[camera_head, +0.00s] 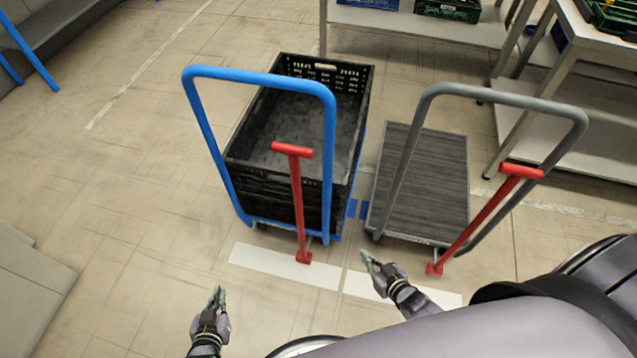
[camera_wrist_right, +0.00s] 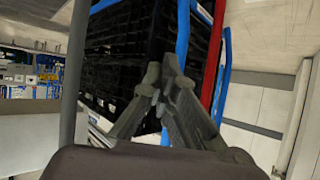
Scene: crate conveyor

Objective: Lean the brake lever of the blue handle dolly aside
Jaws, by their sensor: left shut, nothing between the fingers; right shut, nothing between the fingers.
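The blue handle dolly (camera_head: 256,76) stands ahead with a black crate (camera_head: 235,174) on it. Its red brake lever (camera_head: 298,205) is near upright in front of the blue handle, with a crossbar on top and a foot on the floor. The red lever also shows in the right wrist view (camera_wrist_right: 211,62), beside the blue handle (camera_wrist_right: 184,35). My left gripper (camera_head: 219,293) is shut and empty, left of and nearer than the lever. My right gripper (camera_head: 368,258) is shut and empty, to the right of the lever's foot and apart from it. It also shows in the right wrist view (camera_wrist_right: 160,80).
A grey handle dolly (camera_head: 418,185) with an empty deck stands to the right. Its red lever (camera_head: 480,222) leans to the right. Metal tables (camera_head: 600,80) stand at the upper right with crates on them. White floor strips (camera_head: 285,266) lie in front of the dollies.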

